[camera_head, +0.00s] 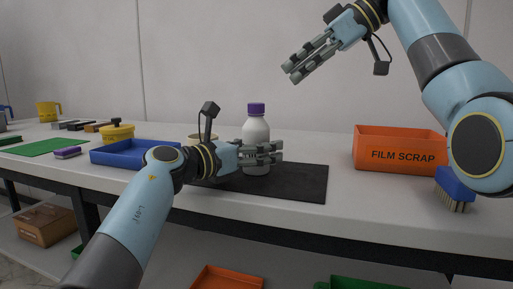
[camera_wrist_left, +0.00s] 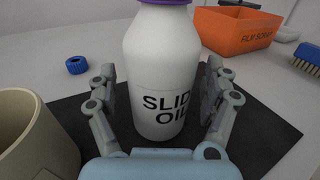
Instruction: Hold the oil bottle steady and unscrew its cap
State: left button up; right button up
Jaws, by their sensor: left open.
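The white oil bottle (camera_head: 256,131) with a purple cap (camera_head: 256,109) stands upright on a black mat (camera_head: 300,184). In the left wrist view the bottle (camera_wrist_left: 160,75) shows part of its lettering, and only the lower edge of its cap (camera_wrist_left: 165,2) shows. My left gripper (camera_head: 280,152) is open around the bottle's body, low down. In the left wrist view its fingers (camera_wrist_left: 160,85) stand on either side of the bottle, with gaps visible. My right gripper (camera_head: 290,74) is empty, above and to the right of the cap; its finger spacing is unclear.
An orange FILM SCRAP bin (camera_head: 385,152) and a blue brush (camera_head: 455,188) are at the right. A blue tray (camera_head: 120,153) and yellow pot (camera_head: 117,132) are left. A beige cup (camera_wrist_left: 35,140) and blue ring (camera_wrist_left: 77,65) are near the bottle.

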pick_arm(q)
jog(key=c, duration=1.4)
pick_arm(e)
jog(key=shift+o, duration=0.3)
